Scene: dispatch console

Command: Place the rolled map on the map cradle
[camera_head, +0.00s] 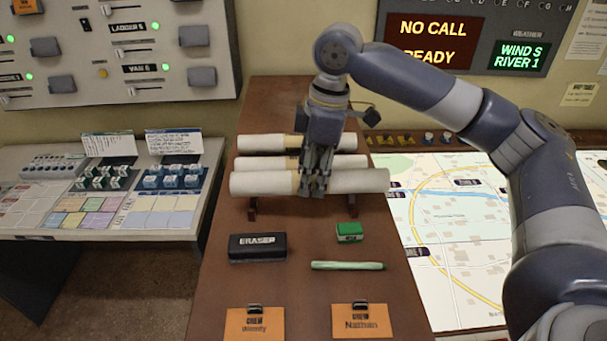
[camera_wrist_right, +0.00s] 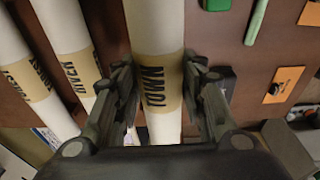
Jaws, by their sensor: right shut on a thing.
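My right gripper (camera_head: 315,188) is shut on the front rolled map (camera_head: 360,181), a white tube with a tan lettered band. In the right wrist view this map (camera_wrist_right: 155,25) runs between the two fingers (camera_wrist_right: 160,100), and its band looks to read TOWN. Two more white rolled maps lie behind it, a middle one (camera_head: 262,163) and a rear one (camera_head: 265,142). Dark supports of the map cradle (camera_head: 251,208) show below the front map. The maps hide most of the cradle, and I cannot tell whether the held map touches it. My left gripper is out of view.
On the brown desktop in front lie a black eraser (camera_head: 258,247), a green block (camera_head: 349,232), a pale green marker (camera_head: 347,266) and two orange crew cards (camera_head: 254,324) (camera_head: 364,321). A lit map table (camera_head: 450,230) adjoins on the right, a control console (camera_head: 100,225) on the left.

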